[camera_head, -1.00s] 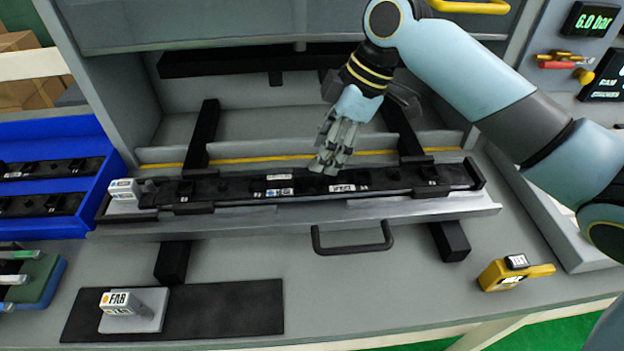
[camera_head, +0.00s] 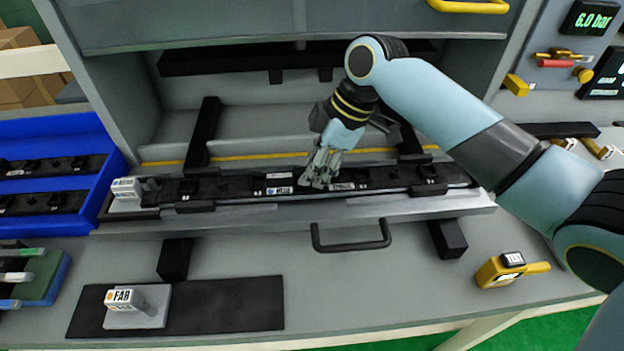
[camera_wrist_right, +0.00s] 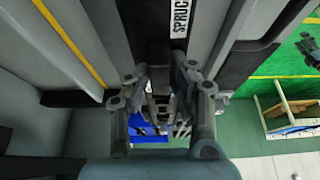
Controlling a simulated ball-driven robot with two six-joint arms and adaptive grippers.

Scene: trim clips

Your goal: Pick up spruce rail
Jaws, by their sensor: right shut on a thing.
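The spruce rail (camera_head: 385,178) is a long black strip with white labels, lying lengthwise along the grey tray (camera_head: 400,207) in the middle of the head view. My right gripper (camera_head: 318,184) points down onto the rail near its middle, just left of a white label. In the right wrist view the label reading "SPRUC" (camera_wrist_right: 180,18) shows on the dark rail, above the fingers (camera_wrist_right: 160,100). The fingers are shut on the rail, and they hide the gripped part. I cannot see it lifted off the tray. My left gripper is out of view.
A grey block (camera_head: 126,188) stands at the tray's left end. A block marked FAR (camera_head: 124,299) stands on a black mat (camera_head: 230,305) in front. A blue bin (camera_head: 95,212) with black rails is at left. A yellow device (camera_head: 497,270) lies at right. A handle (camera_head: 350,246) juts from the tray.

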